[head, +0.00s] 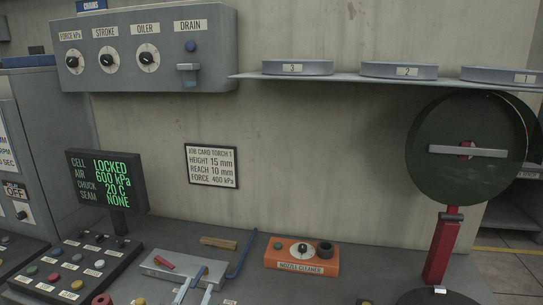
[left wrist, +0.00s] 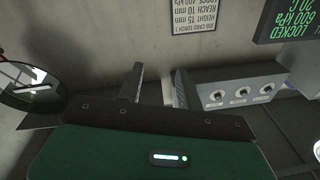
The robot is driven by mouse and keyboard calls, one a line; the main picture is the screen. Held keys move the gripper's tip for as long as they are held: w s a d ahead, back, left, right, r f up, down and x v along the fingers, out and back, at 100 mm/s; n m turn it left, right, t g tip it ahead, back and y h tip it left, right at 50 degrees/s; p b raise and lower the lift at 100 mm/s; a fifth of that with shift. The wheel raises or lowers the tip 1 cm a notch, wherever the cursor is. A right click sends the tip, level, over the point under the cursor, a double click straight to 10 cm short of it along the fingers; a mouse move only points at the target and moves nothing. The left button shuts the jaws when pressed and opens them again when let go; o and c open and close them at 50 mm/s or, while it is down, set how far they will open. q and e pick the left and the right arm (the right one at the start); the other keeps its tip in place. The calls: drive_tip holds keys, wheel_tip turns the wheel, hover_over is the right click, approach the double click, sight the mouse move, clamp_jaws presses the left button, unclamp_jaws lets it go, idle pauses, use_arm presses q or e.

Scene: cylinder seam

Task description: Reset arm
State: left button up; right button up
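My left gripper (left wrist: 160,84) shows in the left wrist view, its two grey fingers apart with nothing between them. Its green and black body fills the bottom of that view. I cannot make out either gripper in the head view. My right gripper is in neither view. The fingers point toward the wall, and that view is upside down. The display (head: 106,180) at left in the head view reads LOCKED, 600 kPa, 20 C and seam NONE. It also shows in the left wrist view (left wrist: 288,20).
A control panel (head: 149,82) hangs on the wall above the bench. A shelf (head: 340,79) carries numbered discs. A large dark green disc (head: 464,178) stands on a red post (head: 441,248) at right. An orange nozzle cleaner (head: 286,262) and a button box (head: 60,262) sit on the bench.

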use_arm(q)
drive_tip(key=s+a+f+n+g+y, duration=0.2)
drive_tip(key=s+a+f+g, duration=0.15)
drive_tip(key=s+f, duration=0.4)
drive_tip(key=s+a+f+n+g+y, duration=0.2)
drive_tip(key=s+f+g, duration=0.35)
drive_tip(key=f, duration=0.25)
drive_tip(key=s+f+m+g+h, duration=0.1)
drive_tip(key=s+f+g, duration=0.2)
drive_tip(key=s, duration=0.5)
drive_tip(key=s+f+g, duration=0.3)
drive_tip(key=s+g, duration=0.1)
drive_tip(key=s, duration=0.5)
wheel_tip(320, 180, down, 35)
drive_tip(key=b, duration=0.4)
drive_tip(key=s+a+f+g+b, duration=0.1)
drive_tip(key=s+a+f, duration=0.1)
drive_tip(key=s+f, duration=0.7)
drive_tip(key=s+a+f+g+b, duration=0.1)
drive_tip(key=s+a+f+b, duration=0.1)
drive_tip(key=s+f, duration=0.8)
wheel_tip(320, 180, down, 4)
drive_tip(key=shift+r, duration=0.1)
drive_tip(key=shift+c, duration=0.5)
